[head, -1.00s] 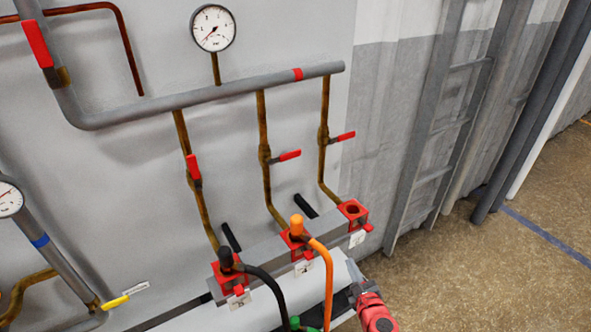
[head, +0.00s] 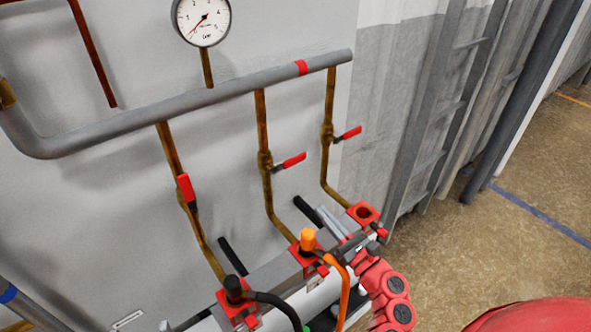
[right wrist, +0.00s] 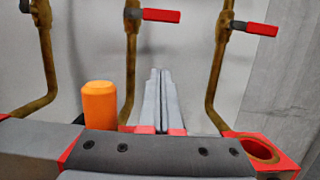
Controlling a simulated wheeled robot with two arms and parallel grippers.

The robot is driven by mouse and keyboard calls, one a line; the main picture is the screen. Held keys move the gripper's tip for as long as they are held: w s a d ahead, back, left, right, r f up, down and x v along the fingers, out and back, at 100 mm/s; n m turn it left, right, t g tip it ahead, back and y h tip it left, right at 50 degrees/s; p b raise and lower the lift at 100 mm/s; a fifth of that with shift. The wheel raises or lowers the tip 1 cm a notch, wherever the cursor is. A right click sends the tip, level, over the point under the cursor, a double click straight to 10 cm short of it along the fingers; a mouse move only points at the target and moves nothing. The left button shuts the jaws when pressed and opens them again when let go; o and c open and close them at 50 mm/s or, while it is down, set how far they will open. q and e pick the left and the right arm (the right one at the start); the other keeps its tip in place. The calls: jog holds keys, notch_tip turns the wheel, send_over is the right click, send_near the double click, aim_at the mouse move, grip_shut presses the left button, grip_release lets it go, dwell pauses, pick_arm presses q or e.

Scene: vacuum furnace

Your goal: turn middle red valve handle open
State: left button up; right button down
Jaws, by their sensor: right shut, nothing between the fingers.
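The middle red valve handle (head: 292,161) sticks out sideways to the right from its brown vertical pipe (head: 262,120). It also shows at the top of the right wrist view (right wrist: 160,15). My right gripper (head: 325,216) is shut and empty. Its grey fingers (right wrist: 158,75) point toward the wall, below the middle handle and a little to its right, apart from it. The left red handle (head: 186,188) lies along its pipe. The right red handle (head: 350,133) sticks out sideways like the middle one. My left gripper is not in view.
Below the valves, a black plug (head: 234,288) and an orange plug (head: 308,238) with hoses sit in red sockets. The right red socket (head: 364,212) is empty. A grey horizontal pipe (head: 200,104) with a gauge (head: 203,20) runs above. Floor lies open at right.

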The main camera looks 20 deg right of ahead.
aim_at(289, 164)
jog(key=shift+s+d, duration=0.1)
jog(key=shift+s, duration=0.05)
jog(key=w+a+r+p, duration=0.3)
jog(key=w+r+p, duration=0.2)
jog(key=w, duration=0.4)
jog(key=shift+w+a+r+p, duration=0.2)
jog(key=shift+r+p, duration=0.2)
jog(key=shift+r, duration=0.3)
